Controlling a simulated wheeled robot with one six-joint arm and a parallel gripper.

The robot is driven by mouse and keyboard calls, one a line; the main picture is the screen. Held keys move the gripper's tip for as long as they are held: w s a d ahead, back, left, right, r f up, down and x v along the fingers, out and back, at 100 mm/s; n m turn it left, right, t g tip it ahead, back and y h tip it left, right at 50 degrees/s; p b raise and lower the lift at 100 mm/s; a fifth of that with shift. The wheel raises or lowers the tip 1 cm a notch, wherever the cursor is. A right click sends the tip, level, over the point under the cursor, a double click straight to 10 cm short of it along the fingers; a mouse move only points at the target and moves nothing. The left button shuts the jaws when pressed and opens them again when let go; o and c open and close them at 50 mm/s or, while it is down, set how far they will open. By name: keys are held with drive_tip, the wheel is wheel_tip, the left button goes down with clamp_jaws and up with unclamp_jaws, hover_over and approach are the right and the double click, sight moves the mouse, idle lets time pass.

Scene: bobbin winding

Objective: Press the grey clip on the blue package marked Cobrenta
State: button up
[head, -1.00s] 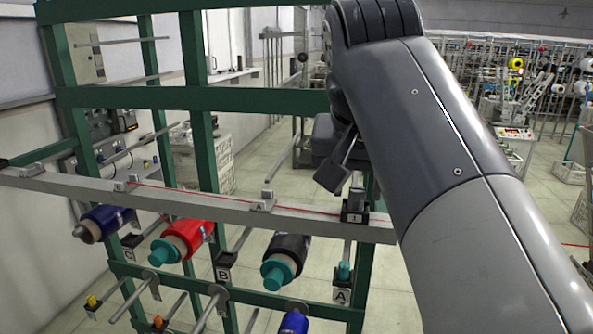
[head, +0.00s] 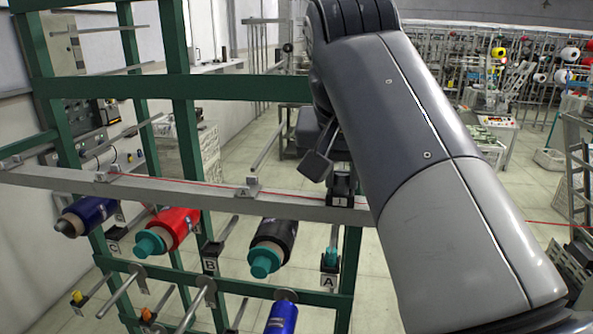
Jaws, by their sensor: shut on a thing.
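A dark blue package (head: 90,212) with a dull brownish core end sits at the left of the rack's upper row, by label C. A second, brighter blue package (head: 282,319) is in the lower row, cut by the bottom edge. No Cobrenta marking is readable on either, and I see no grey clip on either. My arm (head: 400,110) rises from the lower right to the top edge, and my gripper cannot be made out in the head view. A dark angled part (head: 316,165) shows just left of my arm; I cannot tell what it is.
The green rack (head: 190,88) carries a grey bar (head: 215,193) with a red thread along it. Red (head: 178,226) and black (head: 277,234) packages sit below the bar. Bare pegs stick out lower down.

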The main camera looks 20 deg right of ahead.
drive_tip(key=shift+r+p, duration=1.3)
drive_tip(key=shift+r, duration=1)
